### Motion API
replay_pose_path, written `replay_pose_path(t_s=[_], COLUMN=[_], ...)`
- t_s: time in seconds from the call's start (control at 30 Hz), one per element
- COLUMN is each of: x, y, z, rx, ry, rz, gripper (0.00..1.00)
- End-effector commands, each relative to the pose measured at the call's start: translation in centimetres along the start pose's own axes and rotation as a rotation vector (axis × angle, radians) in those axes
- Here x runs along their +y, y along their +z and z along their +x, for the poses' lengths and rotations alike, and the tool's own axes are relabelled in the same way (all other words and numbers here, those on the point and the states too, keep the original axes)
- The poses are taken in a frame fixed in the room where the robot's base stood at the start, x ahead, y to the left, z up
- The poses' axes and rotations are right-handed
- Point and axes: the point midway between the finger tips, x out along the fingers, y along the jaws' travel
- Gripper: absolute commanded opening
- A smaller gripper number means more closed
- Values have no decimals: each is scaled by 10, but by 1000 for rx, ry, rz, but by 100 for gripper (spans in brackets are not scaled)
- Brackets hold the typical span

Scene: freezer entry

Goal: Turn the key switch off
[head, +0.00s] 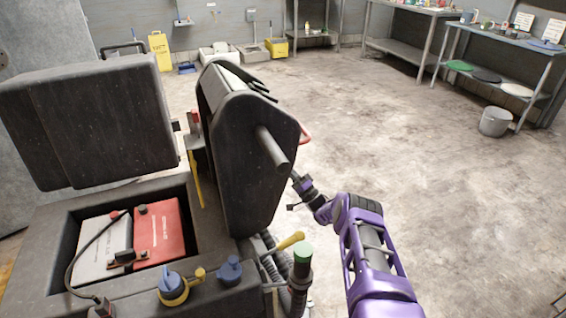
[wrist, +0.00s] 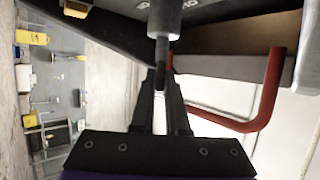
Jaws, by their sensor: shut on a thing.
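My gripper (wrist: 161,76) is at the side of the dark control console (head: 243,150). In the wrist view its two dark fingers come together at the lower end of a thin grey stem (wrist: 162,52), which sticks out of a grey cylinder (wrist: 165,18). I take this stem for the key of the key switch; the fingertips hide its end, and its turned position cannot be told.
A red bent handle (wrist: 268,95) is right of the fingers in the wrist view. A thick grey rod (head: 272,148) juts from the console. Open floor lies beyond, at right.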

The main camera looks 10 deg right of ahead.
Motion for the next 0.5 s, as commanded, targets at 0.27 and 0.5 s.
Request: replay_pose_path(t_s=[0.27,0.5], x=[2,2], y=[1,0], z=[0,0], rx=[0,0], ry=[-55,-89], rz=[-23,-37], gripper=[0,0])
